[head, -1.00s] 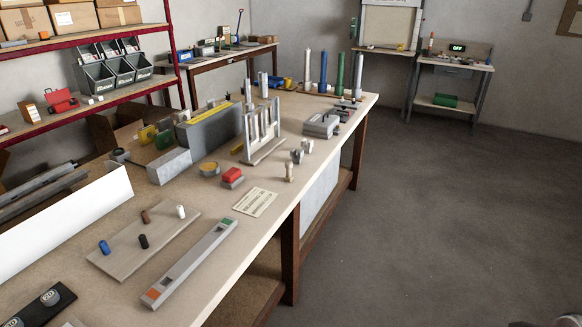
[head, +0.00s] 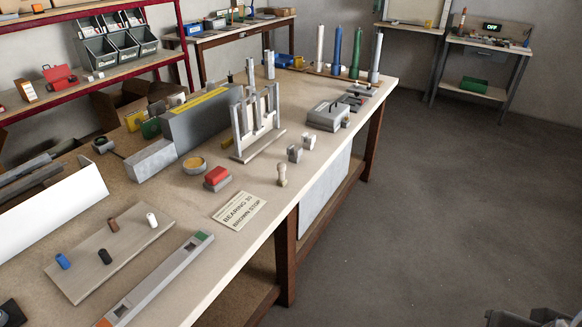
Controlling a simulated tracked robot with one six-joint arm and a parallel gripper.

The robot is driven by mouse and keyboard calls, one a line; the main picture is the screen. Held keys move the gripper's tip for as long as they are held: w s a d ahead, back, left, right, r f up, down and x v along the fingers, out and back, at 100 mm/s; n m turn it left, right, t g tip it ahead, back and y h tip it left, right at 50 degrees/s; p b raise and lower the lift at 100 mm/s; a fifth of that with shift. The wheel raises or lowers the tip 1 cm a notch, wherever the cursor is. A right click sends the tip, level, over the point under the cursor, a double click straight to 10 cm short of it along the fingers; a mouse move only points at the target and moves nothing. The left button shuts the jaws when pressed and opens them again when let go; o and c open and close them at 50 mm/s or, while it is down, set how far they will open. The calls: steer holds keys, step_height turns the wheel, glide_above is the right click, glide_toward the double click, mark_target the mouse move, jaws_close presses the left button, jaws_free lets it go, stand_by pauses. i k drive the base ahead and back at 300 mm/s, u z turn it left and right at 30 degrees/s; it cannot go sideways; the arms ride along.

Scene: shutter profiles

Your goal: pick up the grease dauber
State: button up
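A small beige, knob-topped piece (head: 281,175) stands upright on the workbench (head: 190,258) near its right edge. It may be the grease dauber, but it is too small to be sure. A round tin with a yellow top (head: 194,165) sits left of it, beyond a red-topped grey block (head: 217,178). At the bottom right corner, a cut-off grey mechanical part that looks like my gripper (head: 532,317) shows over the floor, well apart from the bench. Its fingers are not clear, so I cannot tell whether it is open or shut.
Two small grey blocks (head: 294,153) and a grey box (head: 328,117) stand beyond the beige piece. A grey upright frame (head: 258,125) is behind. A printed card (head: 238,210) lies flat in front. The floor (head: 450,200) right of the bench is clear.

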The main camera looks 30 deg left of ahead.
mark_target(282, 182)
steer(key=i, duration=2.45)
steer(key=u, duration=2.7)
